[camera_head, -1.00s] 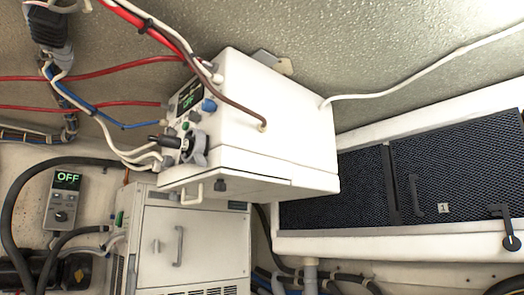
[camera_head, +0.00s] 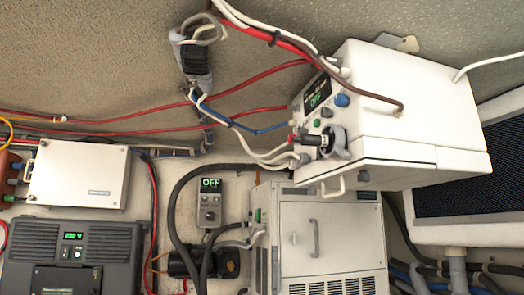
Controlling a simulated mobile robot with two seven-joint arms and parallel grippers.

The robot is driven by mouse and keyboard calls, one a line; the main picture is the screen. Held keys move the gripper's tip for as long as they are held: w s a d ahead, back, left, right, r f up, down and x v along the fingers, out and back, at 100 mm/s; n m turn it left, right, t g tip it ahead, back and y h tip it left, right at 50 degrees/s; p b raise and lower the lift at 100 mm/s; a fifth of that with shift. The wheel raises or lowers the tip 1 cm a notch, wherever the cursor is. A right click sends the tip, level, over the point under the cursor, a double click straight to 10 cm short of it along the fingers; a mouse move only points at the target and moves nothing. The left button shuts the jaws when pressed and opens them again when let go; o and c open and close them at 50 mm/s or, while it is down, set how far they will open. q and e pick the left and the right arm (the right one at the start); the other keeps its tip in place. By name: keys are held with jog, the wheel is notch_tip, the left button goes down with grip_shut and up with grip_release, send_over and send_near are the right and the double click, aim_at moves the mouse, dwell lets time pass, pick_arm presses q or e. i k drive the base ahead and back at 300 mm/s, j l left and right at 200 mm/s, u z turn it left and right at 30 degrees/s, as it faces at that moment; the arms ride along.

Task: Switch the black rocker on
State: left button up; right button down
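A white box (camera_head: 410,110) hangs tilted at the upper right. Its narrow left panel carries a small display (camera_head: 318,97) reading OFF, a blue knob (camera_head: 342,100), small green parts and a dark control (camera_head: 332,138) with a grey surround. A small grey control unit (camera_head: 209,203) on the wall below also reads OFF in green and has a round knob. I cannot tell for sure which dark part is the black rocker; cables partly cover the white box's panel. Neither of my grippers is in view.
A grey-white cabinet (camera_head: 335,238) stands under the white box. A dark grey unit (camera_head: 66,255) with a lit green display and a white box (camera_head: 79,174) are at left. Red, blue, white and black cables cross before the wall. A dark mesh panel (camera_head: 468,165) is at right.

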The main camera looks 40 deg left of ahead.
aim_at(319, 156)
jog(key=k+u, duration=0.1)
jog(key=u, duration=0.65)
